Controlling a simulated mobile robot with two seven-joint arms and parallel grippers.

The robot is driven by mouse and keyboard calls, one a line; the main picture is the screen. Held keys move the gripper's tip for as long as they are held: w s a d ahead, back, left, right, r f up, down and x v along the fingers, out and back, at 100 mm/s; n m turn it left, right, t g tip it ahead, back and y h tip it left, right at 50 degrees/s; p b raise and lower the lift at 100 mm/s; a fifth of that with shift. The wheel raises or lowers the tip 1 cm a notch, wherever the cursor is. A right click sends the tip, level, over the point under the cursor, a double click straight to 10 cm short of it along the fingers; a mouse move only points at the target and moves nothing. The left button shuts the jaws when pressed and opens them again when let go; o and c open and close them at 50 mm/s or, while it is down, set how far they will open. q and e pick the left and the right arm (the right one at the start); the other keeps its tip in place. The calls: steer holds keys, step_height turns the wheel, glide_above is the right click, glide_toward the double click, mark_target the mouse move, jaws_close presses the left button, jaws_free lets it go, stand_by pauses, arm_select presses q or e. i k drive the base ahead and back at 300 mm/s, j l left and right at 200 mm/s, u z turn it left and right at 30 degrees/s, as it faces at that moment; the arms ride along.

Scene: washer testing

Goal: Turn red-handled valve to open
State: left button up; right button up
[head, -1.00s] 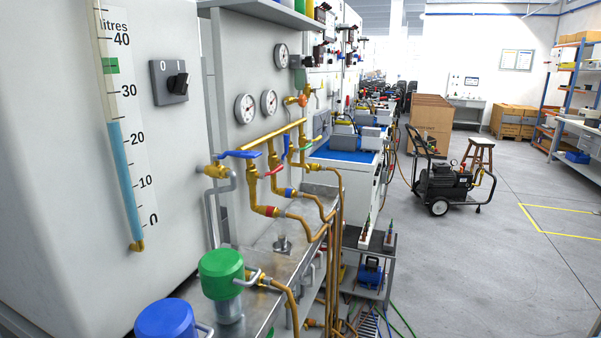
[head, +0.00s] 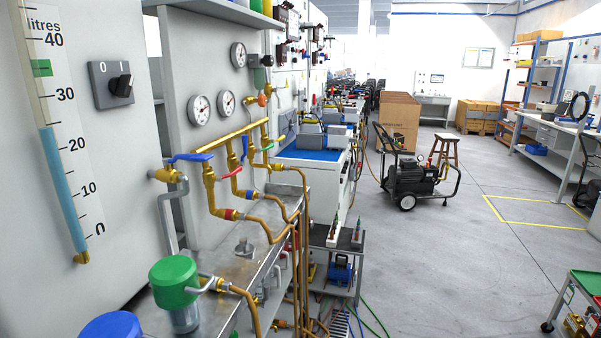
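The red-handled valve (head: 231,173) sits on the brass pipe manifold (head: 235,133) at the left of the head view, above a metal bench. Its red lever slants slightly, rising to the right. A blue-handled valve (head: 190,158) is to its left, and another blue handle (head: 244,148) and a green handle (head: 267,146) are to its right. Neither of my grippers shows in the head view.
The metal bench (head: 232,272) carries a green-capped vessel (head: 174,283); a blue-capped one (head: 112,326) is at the bottom edge. A wheeled compressor (head: 412,178) stands on the open grey floor. A green-topped cart (head: 588,284) is at lower right.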

mark_target(239, 168)
steer(key=j+z, duration=0.15)
steer(key=j, duration=0.15)
steer(key=i+j, duration=0.1)
steer(key=j, duration=0.5)
steer(key=i+j, duration=0.1)
steer(key=j, duration=0.45)
